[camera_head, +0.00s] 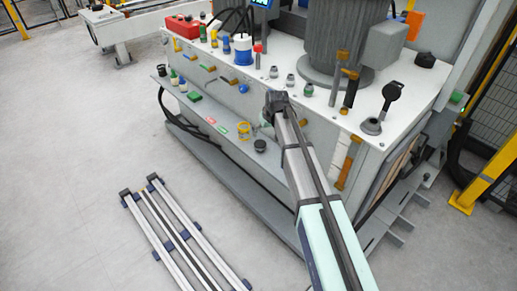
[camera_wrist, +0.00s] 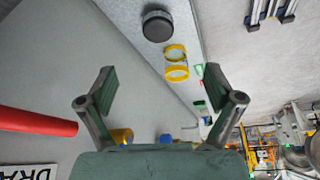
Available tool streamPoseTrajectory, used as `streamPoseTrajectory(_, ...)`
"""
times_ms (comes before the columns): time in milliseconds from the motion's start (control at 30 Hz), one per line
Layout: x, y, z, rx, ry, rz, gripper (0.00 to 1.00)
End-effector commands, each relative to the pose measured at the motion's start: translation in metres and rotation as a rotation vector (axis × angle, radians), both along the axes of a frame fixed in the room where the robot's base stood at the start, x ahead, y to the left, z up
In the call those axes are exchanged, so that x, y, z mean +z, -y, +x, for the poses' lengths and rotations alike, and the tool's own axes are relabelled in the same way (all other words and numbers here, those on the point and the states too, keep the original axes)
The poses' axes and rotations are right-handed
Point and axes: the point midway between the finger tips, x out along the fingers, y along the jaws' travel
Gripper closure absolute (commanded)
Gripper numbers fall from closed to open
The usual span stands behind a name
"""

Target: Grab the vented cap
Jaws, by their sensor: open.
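A dark round cap (camera_wrist: 157,25) with a ribbed or slotted side sits on the grey lower shelf, near the top of the wrist view. It looks like the vented cap, though its vents are too small to make out. In the head view a matching dark cap (camera_head: 260,145) sits on the lower shelf, just left of my arm. My gripper (camera_wrist: 159,78) is open and empty, with its two green-padded fingers wide apart. The cap lies ahead of the fingertips, between their lines, and is not touched.
A yellow ring-shaped piece (camera_wrist: 176,60) lies beside the cap, close to the space between my fingers. A red rod (camera_wrist: 35,121) extends in from the left of the wrist view. Several small parts stand on the white upper bench (camera_head: 290,103). Rails (camera_head: 185,235) lie on the floor.

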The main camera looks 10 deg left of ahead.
Motion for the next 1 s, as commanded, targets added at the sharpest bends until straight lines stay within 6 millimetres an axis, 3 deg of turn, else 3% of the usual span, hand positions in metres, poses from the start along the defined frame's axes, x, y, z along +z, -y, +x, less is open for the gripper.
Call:
streamPoseTrajectory(167, -0.001, -0.001, 0.011, -0.02, 0.014, 0.002, 0.09)
streamPoseTrajectory(633, -0.082, -0.017, 0.043, -0.017, 0.012, 0.001, 0.09)
streamPoseTrajectory(1000, -0.106, -0.021, 0.051, -0.017, 0.013, 0.001, 0.09)
